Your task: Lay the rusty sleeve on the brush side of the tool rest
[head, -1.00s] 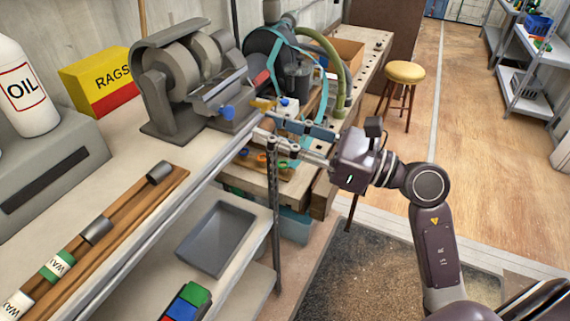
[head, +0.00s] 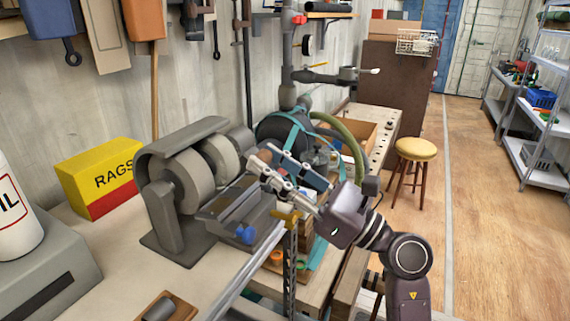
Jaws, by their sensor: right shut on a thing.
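The bench grinder (head: 160,222) stands on the bench at centre left, with grey wheels under a hood. My right gripper (head: 267,163) reaches in from the right over the far end of the rest. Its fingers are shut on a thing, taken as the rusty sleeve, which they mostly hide. I cannot tell whether it touches the rest. My left gripper is out of view.
A yellow and red rags box (head: 102,178) stands behind the grinder, left. A dark cylinder (head: 160,309) lies on a wooden rack at the lower edge. Blue-green strapped equipment and a green hose (head: 350,140) crowd the space beyond my gripper. A stool (head: 414,150) stands on open floor.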

